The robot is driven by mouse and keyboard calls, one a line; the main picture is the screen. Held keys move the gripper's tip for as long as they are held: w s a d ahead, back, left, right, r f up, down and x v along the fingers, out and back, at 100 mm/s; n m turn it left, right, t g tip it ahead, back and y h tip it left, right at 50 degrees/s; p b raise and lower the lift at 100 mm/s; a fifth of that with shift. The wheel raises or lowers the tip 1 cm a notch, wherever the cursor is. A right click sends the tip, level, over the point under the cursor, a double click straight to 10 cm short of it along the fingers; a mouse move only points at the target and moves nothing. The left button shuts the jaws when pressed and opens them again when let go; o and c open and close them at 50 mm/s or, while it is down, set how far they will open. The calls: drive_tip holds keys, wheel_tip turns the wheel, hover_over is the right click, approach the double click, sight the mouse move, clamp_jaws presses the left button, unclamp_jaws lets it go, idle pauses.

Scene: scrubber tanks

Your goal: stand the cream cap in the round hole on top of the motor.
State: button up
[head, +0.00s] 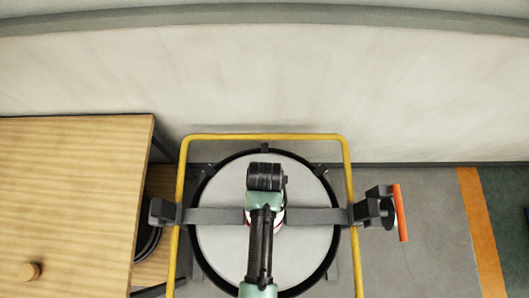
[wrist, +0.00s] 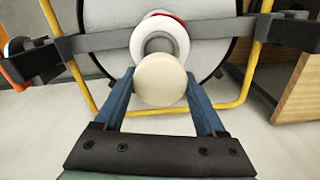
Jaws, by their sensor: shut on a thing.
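The cream cap (wrist: 160,80) is round, with its flat pale face toward the wrist camera. My gripper (wrist: 160,88) is shut on it, one blue finger on each side. Beyond the cap in the wrist view is the motor (wrist: 178,38), a white round body with a red edge and a grey centre. The cap overlaps the motor's near part, so the hole cannot be made out clearly and I cannot tell the gap between them. In the head view my arm covers most of the motor (head: 282,216), and the gripper's fingers and the cap are hidden.
The motor sits at the middle of a grey crossbar (head: 320,216) over a round tank lid (head: 222,255). A yellow rail frame (head: 348,180) surrounds it. A wooden table (head: 75,190) with a small wooden knob (head: 30,271) stands left. An orange-handled clamp (head: 402,212) sticks out right.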

drive_tip(key=shift+f+b, duration=2.4)
drive_tip(key=shift+f, duration=0.45)
drive_tip(key=shift+f, duration=0.4)
drive_tip(key=shift+f, duration=0.3)
drive_tip(key=shift+f, duration=0.55)
drive_tip(key=shift+s+f+b, duration=0.15)
drive_tip(key=shift+f+b, duration=0.05)
drive_tip(key=shift+b, duration=0.1)
